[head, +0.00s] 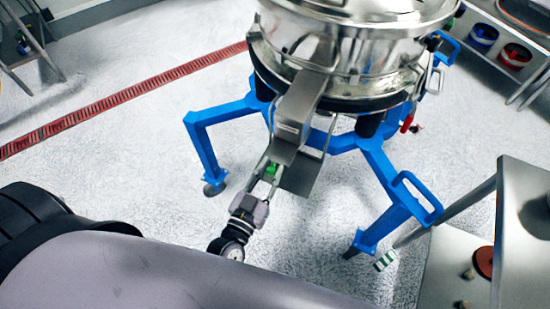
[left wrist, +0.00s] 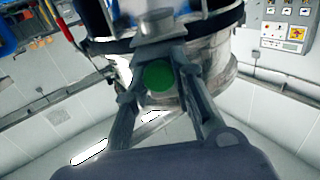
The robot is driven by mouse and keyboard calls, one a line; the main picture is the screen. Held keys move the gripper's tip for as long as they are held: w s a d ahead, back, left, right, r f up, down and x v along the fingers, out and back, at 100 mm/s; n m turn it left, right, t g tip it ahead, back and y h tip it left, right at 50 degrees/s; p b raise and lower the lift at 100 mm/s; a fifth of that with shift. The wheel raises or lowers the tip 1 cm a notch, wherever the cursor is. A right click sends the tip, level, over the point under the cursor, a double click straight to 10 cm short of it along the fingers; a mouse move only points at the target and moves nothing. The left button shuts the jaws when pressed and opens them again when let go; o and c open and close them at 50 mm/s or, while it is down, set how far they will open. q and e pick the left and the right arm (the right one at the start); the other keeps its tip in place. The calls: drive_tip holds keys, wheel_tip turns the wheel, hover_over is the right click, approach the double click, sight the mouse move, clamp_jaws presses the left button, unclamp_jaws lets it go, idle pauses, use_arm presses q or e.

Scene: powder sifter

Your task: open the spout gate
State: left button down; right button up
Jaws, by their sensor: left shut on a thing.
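The powder sifter (head: 345,60) is a shiny steel drum on a blue frame. Its steel spout (head: 299,105) slopes down toward me, with a flat plate (head: 302,174) below its mouth. A green knob (head: 271,169) sits at the left side of the plate. My left gripper (head: 267,176) is at the spout's lower end, shut on the green knob. In the left wrist view the green knob (left wrist: 159,76) shows round between the two fingers, with the steel drum behind it. The right gripper does not show.
The blue legs (head: 205,150) stand on both sides of the spout, with a blue handle (head: 417,196) at the right. A steel table (head: 455,262) is at the lower right. A red floor drain (head: 120,102) crosses the left.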

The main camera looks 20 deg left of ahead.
use_arm(q)
drive_tip(key=shift+w, duration=0.1)
drive_tip(key=c, duration=1.3)
unclamp_jaws()
drive_tip(key=shift+c, duration=0.2)
drive_tip(key=s+a, duration=0.1)
drive_tip(key=s, duration=1.1)
drive_tip(key=shift+a, duration=0.1)
